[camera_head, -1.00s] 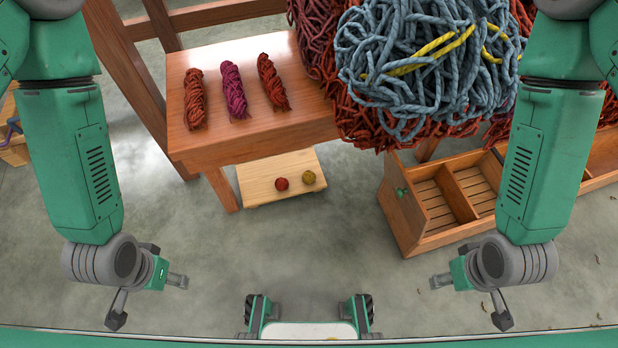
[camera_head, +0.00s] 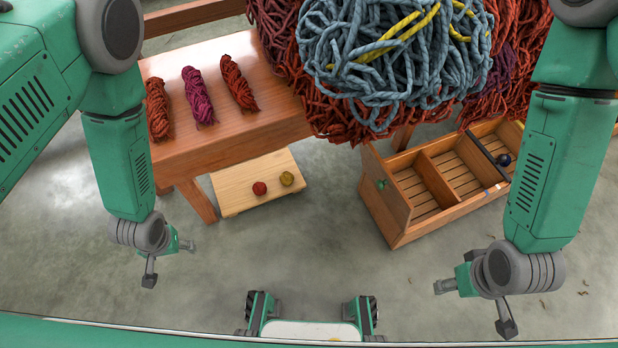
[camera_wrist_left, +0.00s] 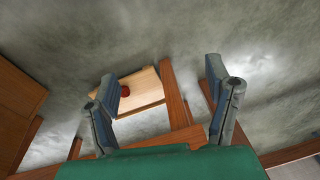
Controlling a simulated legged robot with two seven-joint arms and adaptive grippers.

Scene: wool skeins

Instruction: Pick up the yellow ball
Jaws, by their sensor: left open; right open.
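The yellow ball (camera_head: 287,179) sits on a low pale wooden board (camera_head: 232,204) below the table. A red ball (camera_head: 259,188) sits just left of it. My left gripper (camera_head: 170,261) is open and empty, below and left of the board in the head view, apart from both balls. In the left wrist view, the red ball (camera_wrist_left: 125,91) shows on the board (camera_wrist_left: 149,86) beside one open finger; I cannot make out the yellow ball there. My right gripper (camera_head: 476,306) is open and empty, low at the right, far from the balls.
A wooden table (camera_head: 215,143) with three yarn skeins (camera_head: 198,95) stands behind the board. A big heap of blue-grey and red yarn (camera_head: 390,60) is at the back. A compartmented wooden crate (camera_head: 408,228) stands at the right.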

